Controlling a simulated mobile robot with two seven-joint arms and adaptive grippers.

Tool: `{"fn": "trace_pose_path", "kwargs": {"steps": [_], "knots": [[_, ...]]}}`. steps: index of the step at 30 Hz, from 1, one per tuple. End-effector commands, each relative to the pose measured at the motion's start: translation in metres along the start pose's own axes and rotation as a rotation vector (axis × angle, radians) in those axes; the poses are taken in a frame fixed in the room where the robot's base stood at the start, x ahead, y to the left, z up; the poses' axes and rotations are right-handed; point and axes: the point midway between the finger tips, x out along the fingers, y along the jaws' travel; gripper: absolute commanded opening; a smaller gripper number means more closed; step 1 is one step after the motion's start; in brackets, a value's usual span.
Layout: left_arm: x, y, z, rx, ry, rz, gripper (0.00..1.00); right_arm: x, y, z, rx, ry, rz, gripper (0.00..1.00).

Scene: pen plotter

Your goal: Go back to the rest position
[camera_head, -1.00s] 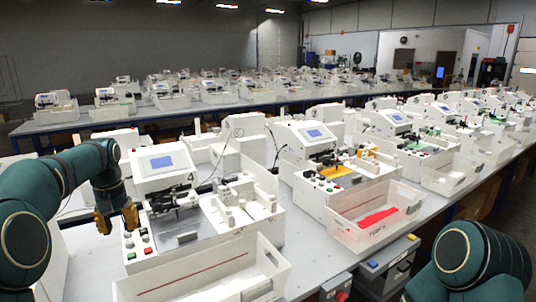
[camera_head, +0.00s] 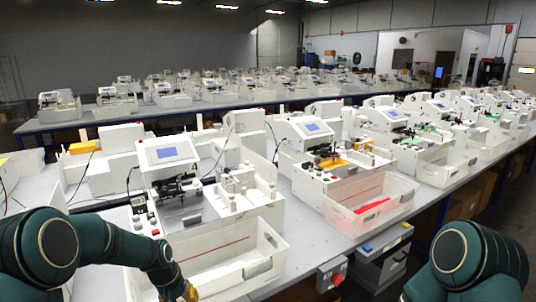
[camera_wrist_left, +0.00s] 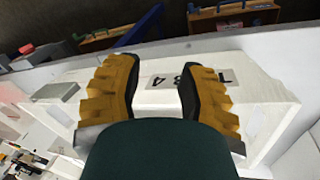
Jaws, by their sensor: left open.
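My left gripper (camera_head: 188,290) is low in the head view, in front of the near wall of the white bin below the nearest pen plotter (camera_head: 170,165). In the left wrist view its two yellow ridged fingers (camera_wrist_left: 160,92) stand apart with nothing between them. The white bin wall (camera_wrist_left: 265,95) with a dark printed label lies behind the fingers there. Whether the fingers touch it I cannot tell. My right arm (camera_head: 470,262) shows only as a green link at the lower right of the head view; its gripper is out of the picture.
The nearest white bin (camera_head: 262,238) stands at the table's front edge. A second bin (camera_head: 345,212) with a red piece inside is to its right. Grey boxes with a red button (camera_head: 337,280) hang below the table edge. More plotters fill the tables behind.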

Motion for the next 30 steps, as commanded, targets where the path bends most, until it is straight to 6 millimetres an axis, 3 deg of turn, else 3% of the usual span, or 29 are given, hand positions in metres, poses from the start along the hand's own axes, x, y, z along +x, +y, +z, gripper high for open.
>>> {"fn": "trace_pose_path", "kwargs": {"steps": [1, 6, 9, 12, 15, 20, 30], "knots": [[0.036, 0.011, 0.027, 0.007, -0.011, 0.027, 0.39, 0.006, 0.002, 0.001, 0.000, -0.002, 0.001, 0.00], [0.112, 0.044, 0.113, 0.005, 0.009, 0.101, 0.39, 0.017, 0.006, 0.004, -0.001, -0.005, 0.002, 0.00], [0.138, 0.058, 0.165, -0.004, 0.020, 0.130, 0.39, 0.023, 0.008, 0.005, -0.002, -0.007, 0.002, 0.00], [0.150, 0.067, 0.208, -0.015, 0.031, 0.146, 0.39, 0.027, 0.009, 0.006, -0.003, -0.008, 0.003, 0.00], [0.154, 0.071, 0.237, -0.022, 0.042, 0.153, 0.39, 0.029, 0.010, 0.007, -0.003, -0.009, 0.003, 0.00], [0.154, 0.073, 0.256, -0.027, 0.052, 0.157, 0.39, 0.030, 0.010, 0.007, -0.003, -0.010, 0.003, 0.00], [0.154, 0.073, 0.256, -0.027, 0.055, 0.157, 0.39, 0.030, 0.010, 0.007, -0.004, -0.010, 0.003, 0.00]]}}
